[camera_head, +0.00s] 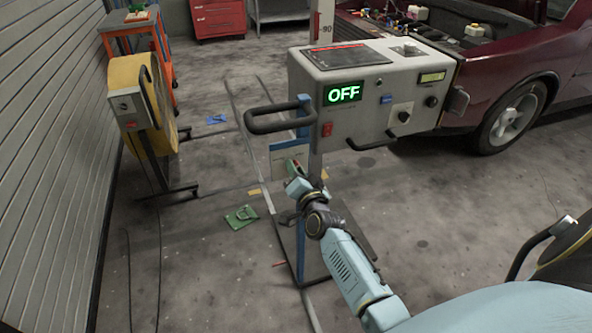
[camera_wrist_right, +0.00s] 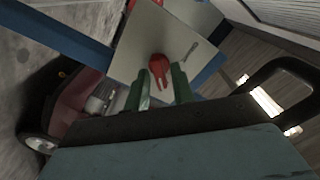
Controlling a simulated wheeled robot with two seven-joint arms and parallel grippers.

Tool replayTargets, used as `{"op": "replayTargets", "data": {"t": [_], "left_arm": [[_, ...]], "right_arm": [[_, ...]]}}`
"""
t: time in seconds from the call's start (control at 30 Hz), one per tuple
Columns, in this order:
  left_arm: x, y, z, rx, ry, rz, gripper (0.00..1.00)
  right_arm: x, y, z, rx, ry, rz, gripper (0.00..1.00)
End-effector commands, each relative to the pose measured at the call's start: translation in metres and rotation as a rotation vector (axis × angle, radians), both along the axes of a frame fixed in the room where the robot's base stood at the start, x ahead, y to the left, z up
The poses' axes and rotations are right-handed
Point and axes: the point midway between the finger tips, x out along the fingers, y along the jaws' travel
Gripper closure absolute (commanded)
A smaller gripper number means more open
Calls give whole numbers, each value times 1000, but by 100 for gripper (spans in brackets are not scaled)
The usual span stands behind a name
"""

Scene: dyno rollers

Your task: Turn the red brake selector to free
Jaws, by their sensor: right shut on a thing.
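The red brake selector (camera_wrist_right: 159,66) is a small red knob on a pale plate (camera_wrist_right: 128,58) in the right wrist view. In the head view the plate (camera_head: 279,158) is fixed to the blue post under the console. My right gripper (camera_head: 295,169) reaches up to the plate from the lower right. Its green fingers (camera_wrist_right: 161,80) stand on both sides of the selector's red lever, shut on it. In the head view the gripper hides most of the selector. I cannot read the plate's markings. My left gripper is out of view.
The grey console (camera_head: 370,100) above shows a green OFF display (camera_head: 343,93). Its black handle (camera_head: 272,120) juts out left, close above the plate. A yellow drum (camera_head: 150,105) stands left and a dark red car (camera_head: 500,60) behind right. A green item (camera_head: 241,216) lies on the floor.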

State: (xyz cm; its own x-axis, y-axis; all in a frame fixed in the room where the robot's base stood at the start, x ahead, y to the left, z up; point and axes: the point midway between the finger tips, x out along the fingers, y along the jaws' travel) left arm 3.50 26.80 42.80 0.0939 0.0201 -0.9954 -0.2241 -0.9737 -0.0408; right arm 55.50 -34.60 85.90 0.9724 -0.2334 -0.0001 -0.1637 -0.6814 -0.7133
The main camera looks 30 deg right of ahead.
Motion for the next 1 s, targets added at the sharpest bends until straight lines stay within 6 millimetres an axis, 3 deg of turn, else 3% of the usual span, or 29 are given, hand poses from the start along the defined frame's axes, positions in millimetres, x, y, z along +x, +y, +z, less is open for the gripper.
{"op": "replayTargets", "data": {"t": [0.4, 0.43, 0.5, 0.8, 1.0], "left_arm": [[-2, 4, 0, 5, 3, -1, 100], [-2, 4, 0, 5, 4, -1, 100], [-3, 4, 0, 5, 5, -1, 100], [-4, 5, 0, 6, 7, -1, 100], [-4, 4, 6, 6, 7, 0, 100]], "right_arm": [[0, -1, 1, 7, -5, -1, 98], [0, -1, 1, 7, -5, -1, 73], [0, -1, 1, 6, -4, -1, 67], [-2, 0, 0, 6, -1, 0, 67], [-27, 6, 0, 6, 1, -1, 67]]}}
